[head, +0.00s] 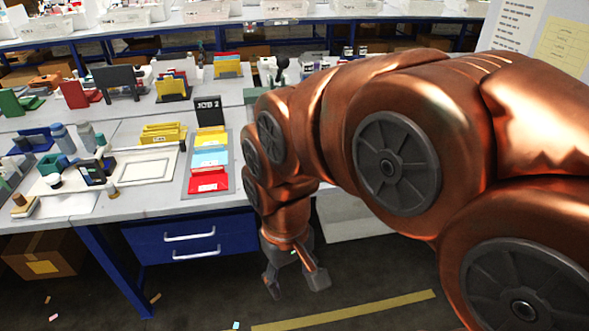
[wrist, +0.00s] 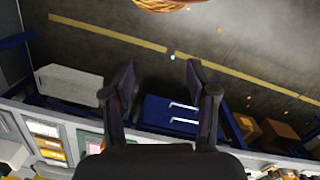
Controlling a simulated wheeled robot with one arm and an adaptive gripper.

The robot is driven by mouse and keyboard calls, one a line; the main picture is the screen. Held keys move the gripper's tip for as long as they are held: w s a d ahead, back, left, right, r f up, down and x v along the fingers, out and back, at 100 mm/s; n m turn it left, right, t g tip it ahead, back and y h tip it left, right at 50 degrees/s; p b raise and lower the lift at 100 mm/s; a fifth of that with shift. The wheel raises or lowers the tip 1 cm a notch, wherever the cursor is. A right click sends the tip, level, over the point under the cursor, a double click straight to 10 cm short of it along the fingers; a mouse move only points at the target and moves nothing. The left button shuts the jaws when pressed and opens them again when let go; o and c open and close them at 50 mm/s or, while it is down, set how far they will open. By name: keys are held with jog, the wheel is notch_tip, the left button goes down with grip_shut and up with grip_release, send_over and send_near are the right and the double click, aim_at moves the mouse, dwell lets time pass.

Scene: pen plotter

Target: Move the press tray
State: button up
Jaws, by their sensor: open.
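My gripper (head: 296,281) hangs open and empty in front of the workbench, over the floor and beside the blue drawers. Its two dark fingers also show spread apart in the wrist view (wrist: 160,80), with nothing between them. I cannot tell for certain which thing is the press tray. A flat grey tray (head: 187,181) holds red, light blue and yellow packs on the bench, in front of a black "JOB 2" sign (head: 209,111). A flat white framed tray (head: 114,170) lies to its left. My gripper touches neither.
Blue drawers (head: 187,238) hang under the bench (head: 160,208). Several tools and small blocks crowd the bench's left side. A cardboard box (head: 43,262) stands on the floor at left. A yellow line (head: 345,312) and small scraps mark the otherwise open floor.

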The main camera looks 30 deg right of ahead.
jog(key=w+d+f+m+t+b, duration=0.1)
jog(key=w+d, duration=0.3)
jog(key=w, duration=0.4)
jog(key=w+d+f+m+t+h+b, duration=0.1)
jog(key=w+d+f+b, duration=0.15)
jog(key=w, duration=0.65)
jog(key=w+d+m+t+b, duration=0.1)
jog(key=w+d, duration=0.4)
jog(key=w, duration=0.3)
jog(key=w+d+f+m+t+h+b, duration=0.1)
jog(key=w+d+f+m, duration=0.1)
jog(key=w+d+f, duration=0.35)
jog(key=w+d+f+m+t+b, duration=0.1)
jog(key=w+d+f+b, duration=0.1)
jog(key=w+d, duration=0.7)
jog(key=shift+h, duration=0.3)
jog(key=shift+p+x, duration=0.8)
jog(key=shift+x, duration=2.95)
jog(key=shift+w+r, duration=0.1)
jog(key=shift+w, duration=0.05)
grip_shut()
